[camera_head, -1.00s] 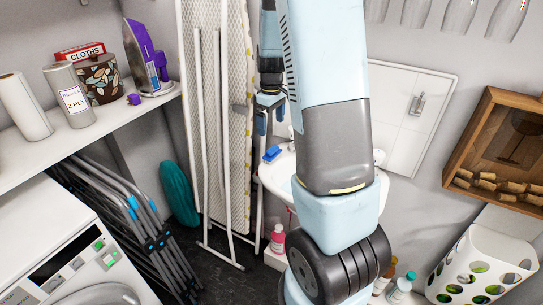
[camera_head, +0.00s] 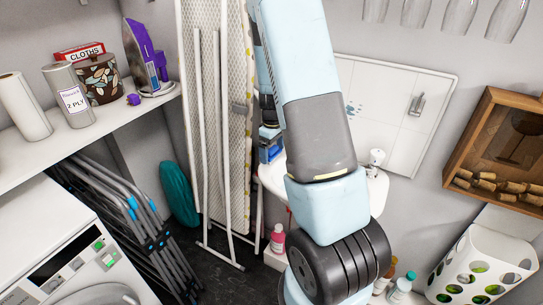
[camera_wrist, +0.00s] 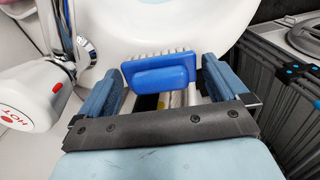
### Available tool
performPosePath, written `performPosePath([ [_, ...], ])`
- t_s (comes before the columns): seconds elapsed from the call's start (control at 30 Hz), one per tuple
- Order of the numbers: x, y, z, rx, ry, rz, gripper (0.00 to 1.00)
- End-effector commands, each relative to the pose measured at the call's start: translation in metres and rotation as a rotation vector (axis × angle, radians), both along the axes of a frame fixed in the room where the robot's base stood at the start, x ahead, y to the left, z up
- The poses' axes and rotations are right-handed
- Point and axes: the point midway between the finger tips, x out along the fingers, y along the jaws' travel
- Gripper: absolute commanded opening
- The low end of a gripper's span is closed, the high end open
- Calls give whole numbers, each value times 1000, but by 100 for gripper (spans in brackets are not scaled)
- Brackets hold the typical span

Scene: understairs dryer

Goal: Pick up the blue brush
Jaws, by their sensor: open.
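The blue brush (camera_wrist: 160,74) has a smooth blue back and white bristles. In the wrist view it lies on the white sink (camera_wrist: 205,22), between the two blue fingers of my gripper (camera_wrist: 161,70). The gripper is open, with a gap showing on both sides of the brush. Contact with the fingers cannot be seen. In the head view my gripper (camera_head: 270,143) is low over the left part of the sink (camera_head: 272,181), partly behind my arm. There the brush is hard to separate from the blue fingers.
A chrome tap (camera_wrist: 84,48) and a white knob marked HOT (camera_wrist: 28,98) stand left of my gripper in the wrist view. An ironing board (camera_head: 222,120) stands close left of the sink. A pink bottle (camera_head: 278,238) is below.

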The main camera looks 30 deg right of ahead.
Motion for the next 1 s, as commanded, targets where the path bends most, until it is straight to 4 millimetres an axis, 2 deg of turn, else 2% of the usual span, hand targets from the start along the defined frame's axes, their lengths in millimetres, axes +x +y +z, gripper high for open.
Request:
performPosePath([
  [0.1, 0, 0, -8, 0, 2, 1, 100],
  [0.37, 0, 0, -9, 0, 0, 1, 100],
  [0.83, 0, 1, -9, 0, 0, 1, 56],
  [1.0, 0, 1, -9, 0, 0, 2, 56],
])
